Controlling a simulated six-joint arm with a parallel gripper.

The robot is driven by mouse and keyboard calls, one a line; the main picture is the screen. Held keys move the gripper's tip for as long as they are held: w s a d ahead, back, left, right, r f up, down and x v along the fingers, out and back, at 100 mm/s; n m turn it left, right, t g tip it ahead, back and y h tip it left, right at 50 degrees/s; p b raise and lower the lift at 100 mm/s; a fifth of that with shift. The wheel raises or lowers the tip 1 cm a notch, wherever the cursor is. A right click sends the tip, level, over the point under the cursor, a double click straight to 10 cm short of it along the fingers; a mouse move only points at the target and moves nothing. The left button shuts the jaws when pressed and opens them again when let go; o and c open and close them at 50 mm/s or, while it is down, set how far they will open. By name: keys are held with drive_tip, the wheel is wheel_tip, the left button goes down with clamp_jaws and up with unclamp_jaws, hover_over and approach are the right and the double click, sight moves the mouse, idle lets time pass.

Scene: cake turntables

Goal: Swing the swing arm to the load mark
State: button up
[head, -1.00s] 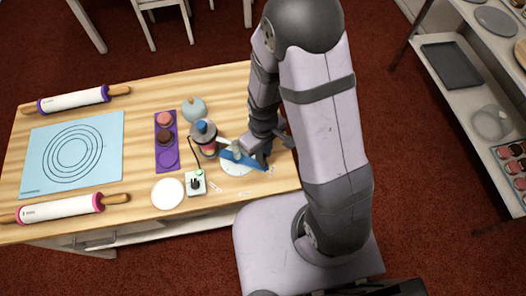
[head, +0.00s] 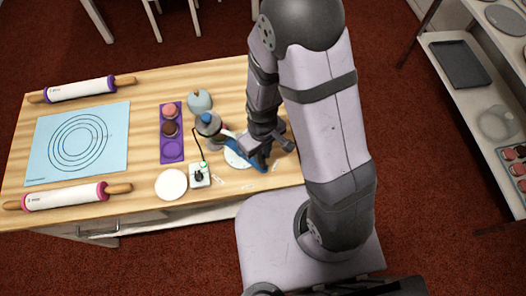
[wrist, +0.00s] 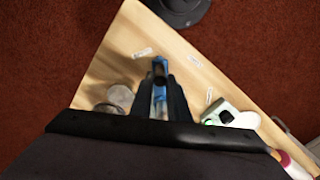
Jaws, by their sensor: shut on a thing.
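The blue swing arm (head: 259,164) reaches over a round white base (head: 238,159) near the table's front right. Its outer end points toward the front edge, and part of it is hidden by my gripper (head: 262,153). In the wrist view my gripper (wrist: 160,95) is shut on the blue swing arm (wrist: 160,72), which shows between the two dark fingers. Small white labels lie on the wood around it: one (wrist: 143,52) left of the arm's tip, one (wrist: 194,61) to the right, one (wrist: 209,95) lower right. Their text is too small to read, so I cannot tell which is the load mark.
A white control box (head: 199,176) with a dark knob and a white disc (head: 171,184) stand left of the base. A grey canister (head: 209,124), a blue-grey pot (head: 199,101) and a purple tray (head: 172,150) are behind and left. A blue mat (head: 45,155) lies far left.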

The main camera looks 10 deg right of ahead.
drive_tip(key=shift+a+r, duration=0.1)
drive_tip(key=shift+a, duration=0.05)
drive_tip(key=shift+s+a, duration=0.3)
drive_tip(key=shift+a, duration=0.3)
drive_tip(key=shift+s+a, duration=0.3)
drive_tip(key=shift+a, duration=0.25)
drive_tip(key=shift+a, duration=0.15)
drive_tip(key=shift+s+a, duration=0.15)
drive_tip(key=shift+a, duration=0.5)
drive_tip(key=shift+s+a, duration=0.15)
drive_tip(key=shift+a, duration=0.5)
drive_tip(key=shift+s+a, duration=0.1)
drive_tip(key=shift+a, duration=0.2)
drive_tip(key=o, duration=0.8)
drive_tip(key=shift+d, duration=0.1)
drive_tip(key=shift+s+r+p, duration=0.1)
drive_tip(key=shift+p, duration=0.3)
